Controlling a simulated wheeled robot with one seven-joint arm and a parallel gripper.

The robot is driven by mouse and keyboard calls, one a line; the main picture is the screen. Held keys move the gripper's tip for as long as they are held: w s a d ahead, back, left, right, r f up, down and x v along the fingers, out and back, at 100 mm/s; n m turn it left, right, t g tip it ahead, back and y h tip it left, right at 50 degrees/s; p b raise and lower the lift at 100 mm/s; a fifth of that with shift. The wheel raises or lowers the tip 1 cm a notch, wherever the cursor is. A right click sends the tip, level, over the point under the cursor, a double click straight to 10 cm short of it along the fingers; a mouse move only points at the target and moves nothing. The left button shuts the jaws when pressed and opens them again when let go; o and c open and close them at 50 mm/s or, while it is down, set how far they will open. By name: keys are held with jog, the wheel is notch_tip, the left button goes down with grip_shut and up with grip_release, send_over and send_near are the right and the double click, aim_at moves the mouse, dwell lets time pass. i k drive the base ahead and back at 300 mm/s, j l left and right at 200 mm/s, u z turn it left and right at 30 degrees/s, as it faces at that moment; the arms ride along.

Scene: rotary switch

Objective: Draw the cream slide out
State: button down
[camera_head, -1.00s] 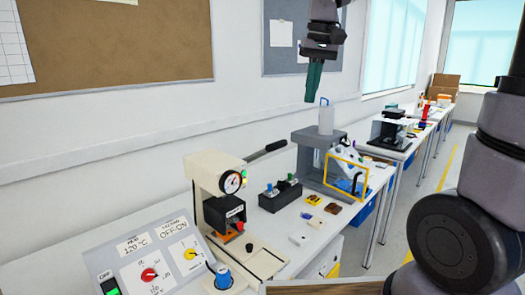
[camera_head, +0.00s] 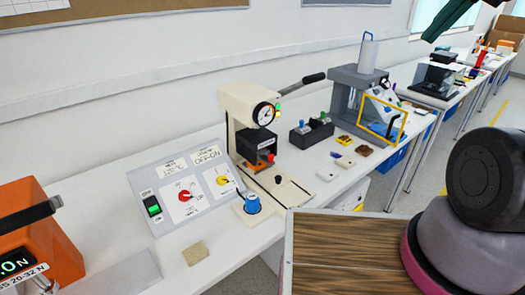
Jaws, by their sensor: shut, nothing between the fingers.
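The cream press (camera_head: 238,110) stands on the white bench against the wall, with a round gauge and a black lever. Its cream slide (camera_head: 290,192) lies low at the press's front right, with a small black knob on top. I cannot tell how far it is pushed in. My gripper (camera_head: 432,36), dark teal and shut, shows at the upper right edge, partly cut off. It is high up, well away from the slide, and holds nothing.
A control panel (camera_head: 185,190) with red and yellow knobs sits left of the press. A blue knob (camera_head: 252,203) stands in front. An orange device (camera_head: 35,235) is at the far left. A black switch box (camera_head: 312,133) and a grey press (camera_head: 352,95) stand to the right.

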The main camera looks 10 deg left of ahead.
aim_at(270, 178)
jog(key=l+u, duration=0.25)
jog(key=u, duration=0.2)
jog(key=k+l+u, duration=0.15)
jog(key=u, duration=0.3)
